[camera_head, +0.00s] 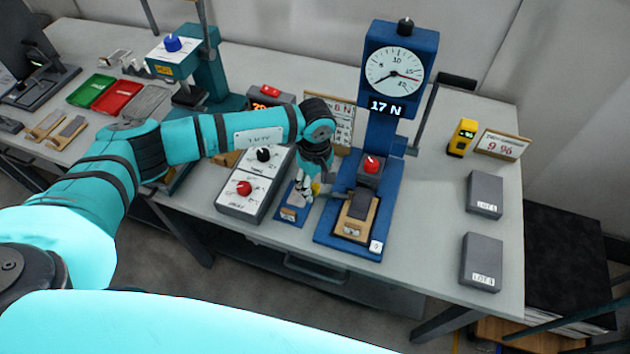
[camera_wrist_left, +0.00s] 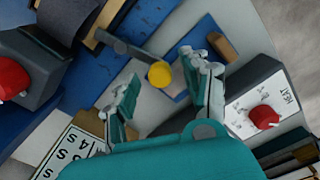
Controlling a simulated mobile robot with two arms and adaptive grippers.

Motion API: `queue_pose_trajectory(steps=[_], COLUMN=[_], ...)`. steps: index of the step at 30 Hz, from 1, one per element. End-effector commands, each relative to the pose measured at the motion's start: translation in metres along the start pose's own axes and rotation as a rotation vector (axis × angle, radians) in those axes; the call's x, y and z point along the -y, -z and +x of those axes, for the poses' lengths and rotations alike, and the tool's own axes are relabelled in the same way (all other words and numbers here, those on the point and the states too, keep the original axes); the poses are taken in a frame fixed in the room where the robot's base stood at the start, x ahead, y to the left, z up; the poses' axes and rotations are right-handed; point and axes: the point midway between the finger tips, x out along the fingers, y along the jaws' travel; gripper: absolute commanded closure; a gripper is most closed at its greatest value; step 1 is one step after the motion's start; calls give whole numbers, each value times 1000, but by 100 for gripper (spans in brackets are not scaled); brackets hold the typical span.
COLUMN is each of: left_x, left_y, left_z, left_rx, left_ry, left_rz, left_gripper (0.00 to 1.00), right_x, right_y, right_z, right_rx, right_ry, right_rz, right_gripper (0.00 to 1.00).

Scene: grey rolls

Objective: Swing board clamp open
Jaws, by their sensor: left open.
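The board clamp shows as a grey bar (camera_head: 335,193) with a yellow knob (camera_head: 316,188) at its left end. The bar reaches toward the dark block on the wooden board (camera_head: 366,225) at the foot of the blue press (camera_head: 384,140). My left gripper (camera_head: 305,192) points down at the knob, partly covering it. In the left wrist view the gripper (camera_wrist_left: 164,76) is open, and the yellow knob (camera_wrist_left: 160,74) appears between its fingertips. The grey bar (camera_wrist_left: 128,49) runs up and left from the knob. Contact cannot be told. My right gripper is out of view.
A white control box (camera_head: 252,185) with red and black knobs stands close left of the gripper. A small blue plate (camera_head: 283,212) lies beneath it. Grey blocks (camera_head: 484,193) lie at the right. The table between them and the press is clear.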

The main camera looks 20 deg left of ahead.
Motion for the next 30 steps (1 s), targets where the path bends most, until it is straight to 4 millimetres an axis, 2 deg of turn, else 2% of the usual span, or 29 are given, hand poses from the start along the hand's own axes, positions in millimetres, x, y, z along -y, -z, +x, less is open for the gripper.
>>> queue_pose_trajectory(steps=[8,19,30], left_x=[0,0,2], left_y=[0,0,-2], left_z=[2,2,2], left_rx=[0,0,0], left_ry=[1,1,0], left_rz=[0,0,-37], left_gripper=[52,99,100], right_x=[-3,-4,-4], right_y=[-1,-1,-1], right_z=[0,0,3], right_rx=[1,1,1], right_ry=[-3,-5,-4], right_rz=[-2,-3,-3], right_gripper=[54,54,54])
